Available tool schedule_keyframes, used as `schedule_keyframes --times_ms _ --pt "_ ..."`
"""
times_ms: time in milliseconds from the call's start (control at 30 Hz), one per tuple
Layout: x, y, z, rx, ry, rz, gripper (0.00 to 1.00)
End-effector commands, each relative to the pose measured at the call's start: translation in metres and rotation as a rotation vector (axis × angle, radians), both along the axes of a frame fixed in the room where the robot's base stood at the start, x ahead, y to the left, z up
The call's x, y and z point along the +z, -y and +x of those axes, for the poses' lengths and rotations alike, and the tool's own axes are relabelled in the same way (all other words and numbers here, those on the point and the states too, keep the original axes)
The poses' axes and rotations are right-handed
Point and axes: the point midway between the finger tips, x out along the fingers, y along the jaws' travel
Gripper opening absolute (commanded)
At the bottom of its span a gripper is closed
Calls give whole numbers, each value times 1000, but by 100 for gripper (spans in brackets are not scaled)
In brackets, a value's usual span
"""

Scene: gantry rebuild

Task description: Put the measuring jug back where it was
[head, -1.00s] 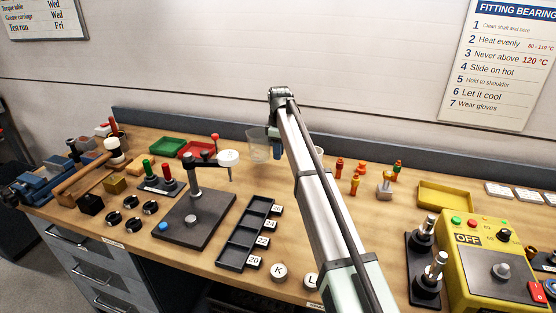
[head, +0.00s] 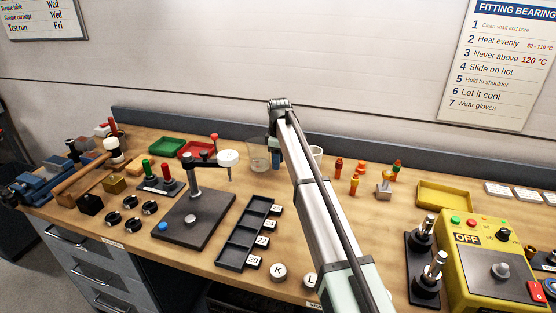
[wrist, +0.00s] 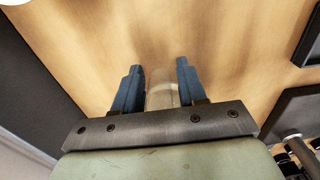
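The measuring jug (head: 258,157) is a clear, see-through vessel near the back of the bench, just right of the white round dial. My gripper (head: 277,162) points down at the jug's right side. In the wrist view, a clear part of the jug (wrist: 162,92) lies between the blue fingers of my gripper (wrist: 160,84), which are closed in on it. The jug looks upright. I cannot tell whether its base touches the bench.
A white cup-like vessel (head: 317,154) stands right of my arm, partly hidden by it. Red (head: 196,148) and green (head: 164,150) trays lie left of the jug. The dial stand (head: 228,158) is close on its left. Small orange and green pieces (head: 354,184) stand to the right.

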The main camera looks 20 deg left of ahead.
Motion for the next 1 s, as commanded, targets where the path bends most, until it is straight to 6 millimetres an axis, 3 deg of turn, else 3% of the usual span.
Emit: schedule_keyframes --times_ms 467,1000 --pt "10 0 0 0 0 0 49" --pt "101 1 1 0 0 0 49"
